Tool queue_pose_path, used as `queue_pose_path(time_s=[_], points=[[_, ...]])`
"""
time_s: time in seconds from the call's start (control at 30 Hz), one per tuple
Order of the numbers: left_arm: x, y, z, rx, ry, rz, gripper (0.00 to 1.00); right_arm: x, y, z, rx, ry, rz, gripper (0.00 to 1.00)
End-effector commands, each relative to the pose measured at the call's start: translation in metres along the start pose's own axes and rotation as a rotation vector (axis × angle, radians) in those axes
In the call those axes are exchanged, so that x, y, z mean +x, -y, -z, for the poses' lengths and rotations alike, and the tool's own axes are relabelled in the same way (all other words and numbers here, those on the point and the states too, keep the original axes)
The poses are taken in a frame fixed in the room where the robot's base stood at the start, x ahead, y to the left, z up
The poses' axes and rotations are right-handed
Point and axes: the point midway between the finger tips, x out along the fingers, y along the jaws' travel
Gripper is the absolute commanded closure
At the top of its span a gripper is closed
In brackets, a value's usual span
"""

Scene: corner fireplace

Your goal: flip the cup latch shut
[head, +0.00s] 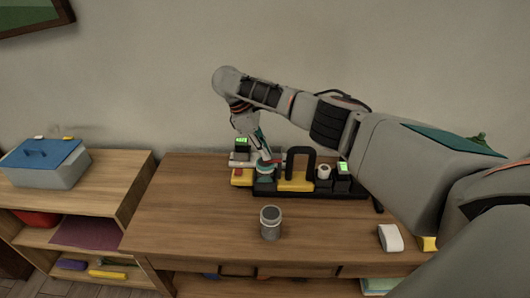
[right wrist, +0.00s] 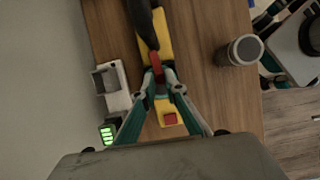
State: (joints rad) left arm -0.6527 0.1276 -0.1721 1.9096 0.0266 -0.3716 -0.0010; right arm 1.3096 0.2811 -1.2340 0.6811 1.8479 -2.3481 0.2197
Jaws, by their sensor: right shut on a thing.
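My right gripper (head: 264,163) reaches down over the left end of a black-based fixture (head: 262,189) on the wooden table. In the right wrist view its fingers (right wrist: 161,90) close in around a small red piece (right wrist: 155,62), which looks like the latch lever. The fingers hide its lower part and the catch. A yellow block (head: 296,182) and a black arch handle (head: 299,156) stand just right of the gripper. Grey and teal parts of mine (right wrist: 302,40) show at the right wrist view's edge, perhaps the left gripper; their state is unclear.
A grey lidded can (head: 270,223) stands in front of the fixture. A yellow box with a red button (right wrist: 169,119) and a green-lit box (right wrist: 108,133) sit near the gripper. A white block (head: 390,238) lies at right. The table's left part is clear.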

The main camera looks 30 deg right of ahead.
Motion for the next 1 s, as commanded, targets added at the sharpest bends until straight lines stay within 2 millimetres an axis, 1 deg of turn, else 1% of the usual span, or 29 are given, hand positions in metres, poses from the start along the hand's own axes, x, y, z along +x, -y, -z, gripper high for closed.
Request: queue_pose_path(time_s=[0.3,0.9,0.93,1.0], points=[[-0.0008,-0.0013,-0.0016,-0.003,0.003,-0.001,0.41,0.0012,-0.004,0.0005,0.085,0.001,0.038,1.0],[-0.0002,-0.0046,0.0004,-0.016,0.001,0.0,0.41,0.0017,-0.0054,0.0006,0.108,0.0,0.047,1.0],[-0.0002,-0.0044,0.0004,-0.015,0.001,0.0,0.41,0.0017,-0.0054,0.0006,0.108,0.0,0.047,0.86],[-0.0003,-0.0038,0.0001,-0.013,0.001,0.0,0.41,0.0016,-0.0054,0.0005,0.108,0.0,0.047,0.7]])
